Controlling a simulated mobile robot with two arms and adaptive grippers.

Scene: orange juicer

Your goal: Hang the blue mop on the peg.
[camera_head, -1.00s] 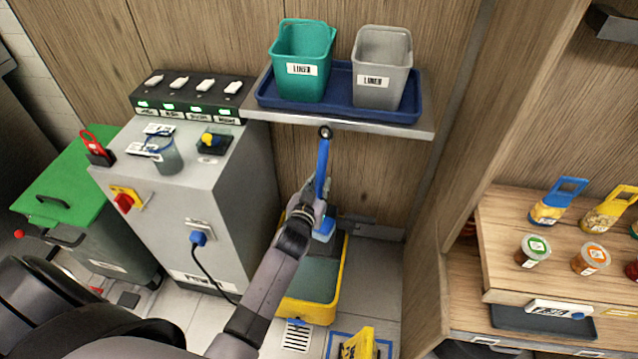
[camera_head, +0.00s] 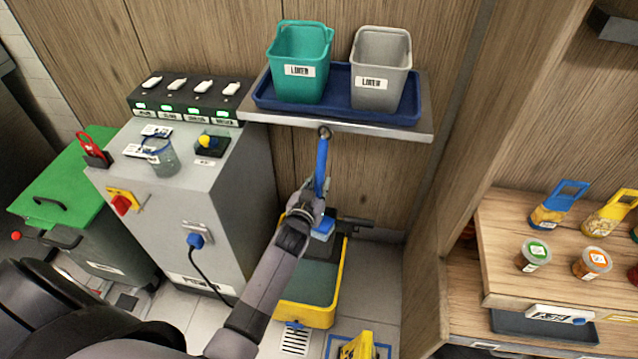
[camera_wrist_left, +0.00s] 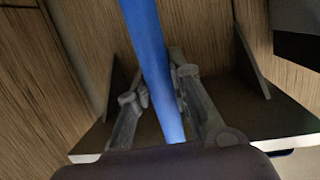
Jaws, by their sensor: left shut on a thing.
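The blue mop's handle (camera_head: 321,165) stands nearly upright in the head view, with a dark ring at its top by the shelf's front edge. My left gripper (camera_head: 314,205) is shut on the handle below that ring. A blue part, seemingly the mop's head (camera_head: 322,228), shows low behind the gripper. In the left wrist view the handle (camera_wrist_left: 148,45) runs down between the fingers of my left gripper (camera_wrist_left: 162,90). I cannot make out the peg, or whether the ring touches anything. My right gripper is not in view.
A shelf (camera_head: 420,130) holds a blue tray with a green bin (camera_head: 300,55) and a grey bin (camera_head: 380,60). A yellow mop bucket (camera_head: 318,315) stands below. A grey cabinet (camera_head: 245,190) is at the left, a wooden partition (camera_head: 425,250) at the right.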

